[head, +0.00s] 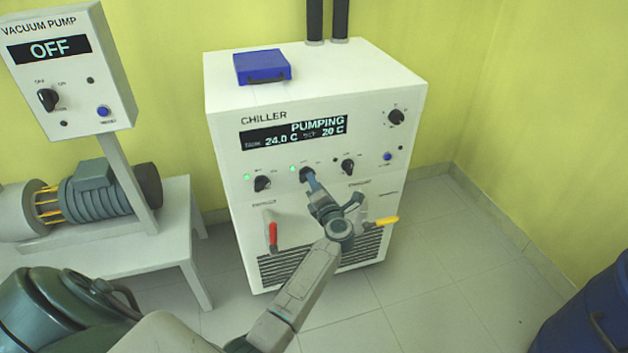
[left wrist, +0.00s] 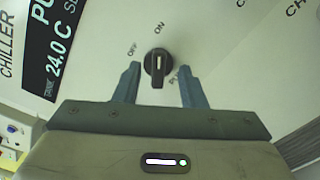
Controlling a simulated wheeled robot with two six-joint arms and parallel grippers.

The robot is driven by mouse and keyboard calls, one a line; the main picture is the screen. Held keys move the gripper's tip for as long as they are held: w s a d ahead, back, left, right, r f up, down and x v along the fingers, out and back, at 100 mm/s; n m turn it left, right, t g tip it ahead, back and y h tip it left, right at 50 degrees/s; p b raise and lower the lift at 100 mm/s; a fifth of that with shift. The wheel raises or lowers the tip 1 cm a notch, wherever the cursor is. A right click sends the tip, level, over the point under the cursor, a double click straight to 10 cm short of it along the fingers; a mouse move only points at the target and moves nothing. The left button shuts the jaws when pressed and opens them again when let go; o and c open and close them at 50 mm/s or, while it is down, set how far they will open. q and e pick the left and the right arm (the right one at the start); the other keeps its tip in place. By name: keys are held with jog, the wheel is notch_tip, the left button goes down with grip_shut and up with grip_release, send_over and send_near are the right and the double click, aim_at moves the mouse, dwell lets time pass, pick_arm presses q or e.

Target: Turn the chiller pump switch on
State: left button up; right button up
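The white chiller (head: 230,130) stands against the wall, and its display (head: 293,132) reads PUMPING, 24.0 C and 20 C. The black pump switch (head: 305,173) is the middle of three knobs in the row below, with a lit green lamp (head: 292,168) beside it. In the left wrist view the switch (left wrist: 157,64) lies roughly in line with its ON label. My left gripper (head: 311,184) is at the switch. Its two fingers (left wrist: 160,70) are open on either side of the knob, with a visible gap at each side. My right gripper is not in view.
Red (head: 272,236) and yellow (head: 382,221) valve handles stick out below the knobs. A blue case (head: 262,66) lies on top of the chiller. The vacuum pump panel (head: 75,70) reads OFF at left. A blue drum (head: 590,315) stands at lower right; floor between is clear.

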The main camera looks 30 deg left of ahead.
pick_arm(q)
jog(key=v, duration=0.8)
jog(key=shift+s, duration=0.1)
jog(key=shift+r, duration=0.1)
